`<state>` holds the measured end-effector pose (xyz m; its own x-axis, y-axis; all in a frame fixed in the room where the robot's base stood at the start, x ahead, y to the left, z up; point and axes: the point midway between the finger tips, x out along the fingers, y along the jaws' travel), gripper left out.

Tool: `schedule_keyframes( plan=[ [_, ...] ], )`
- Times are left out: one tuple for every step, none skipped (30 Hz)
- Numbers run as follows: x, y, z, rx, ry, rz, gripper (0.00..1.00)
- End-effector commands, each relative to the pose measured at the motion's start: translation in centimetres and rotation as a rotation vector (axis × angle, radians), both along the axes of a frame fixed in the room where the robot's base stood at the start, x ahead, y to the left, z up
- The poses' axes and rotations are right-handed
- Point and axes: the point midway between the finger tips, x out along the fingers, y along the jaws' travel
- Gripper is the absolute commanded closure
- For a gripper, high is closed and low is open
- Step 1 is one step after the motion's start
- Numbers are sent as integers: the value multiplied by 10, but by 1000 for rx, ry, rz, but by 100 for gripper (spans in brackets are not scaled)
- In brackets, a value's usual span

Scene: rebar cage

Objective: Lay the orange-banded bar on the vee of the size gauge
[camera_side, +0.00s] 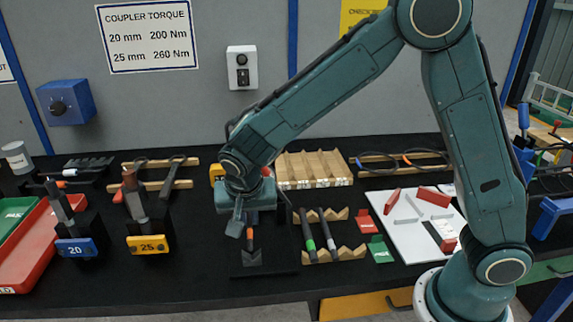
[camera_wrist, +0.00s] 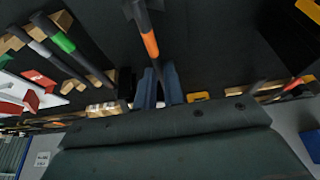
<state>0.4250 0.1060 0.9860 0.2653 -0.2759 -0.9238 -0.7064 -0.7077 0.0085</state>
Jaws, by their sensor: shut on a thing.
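The orange-banded bar (camera_wrist: 150,43) is dark, with an orange band, and runs out from between the fingers of my gripper (camera_wrist: 160,84) in the wrist view. My gripper (camera_side: 242,228) is shut on it. In the side view the bar (camera_side: 250,238) shows only as a short length beside the fingers, low over the table. The size gauge (camera_side: 252,258) appears as a small dark grey vee just below it. In the wrist view, the bar's far end overlaps a grey vee-like piece (camera_wrist: 141,14); I cannot tell whether they touch.
To the right, a green-banded bar (camera_side: 308,236) and a plain one lie across wooden notched racks (camera_side: 335,254). A white board (camera_side: 410,235) with red pieces lies farther right. Blue 20 (camera_side: 76,247) and yellow 25 (camera_side: 148,244) holders stand left. A wooden slatted tray (camera_side: 313,169) is behind.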

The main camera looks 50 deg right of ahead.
Motion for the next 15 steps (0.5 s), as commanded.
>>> schedule_keyframes(
  plan=[
    [-1,0,-7,-2,5,0,100],
    [-1,-1,-11,-2,5,0,100],
    [-1,-1,-15,-2,5,0,100],
    [-1,-1,-19,-2,5,0,100],
    [-1,-1,-22,-2,5,-1,100],
    [0,-1,-26,-2,4,-1,100],
    [0,-1,-29,-2,3,0,100],
    [0,-1,-31,-2,3,0,100],
    [0,-1,-33,-2,2,0,100],
    [0,0,-34,-1,1,-1,100],
    [0,0,-34,-1,1,0,100],
    [0,0,-34,-1,1,0,100],
    [0,0,-34,-1,1,0,100],
    [0,0,-34,-1,1,0,100],
    [0,0,-34,-1,1,0,100]
  ],
)
